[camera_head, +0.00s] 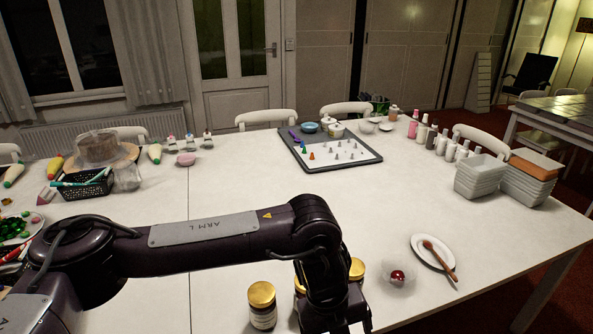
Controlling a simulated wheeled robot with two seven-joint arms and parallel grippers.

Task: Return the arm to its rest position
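My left arm (215,238), marked "ARM L", comes in from the lower left and reaches across the front of the white table (240,180). Its dark wrist (325,262) bends down toward the bottom edge of the picture. The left gripper's fingers do not show, so I cannot see whether they hold anything. Jars with gold lids stand around the wrist: one (262,306) to its left in full view, others partly hidden behind it, one lid (357,268) showing on its right. My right arm and gripper are not in view.
A small bowl with something red (396,276) and a plate with a wooden spoon (434,254) lie to the right of the wrist. A tray (358,162) with piping tips, stacked grey containers (481,178) and bottles (432,137) stand farther back. The table's middle is clear.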

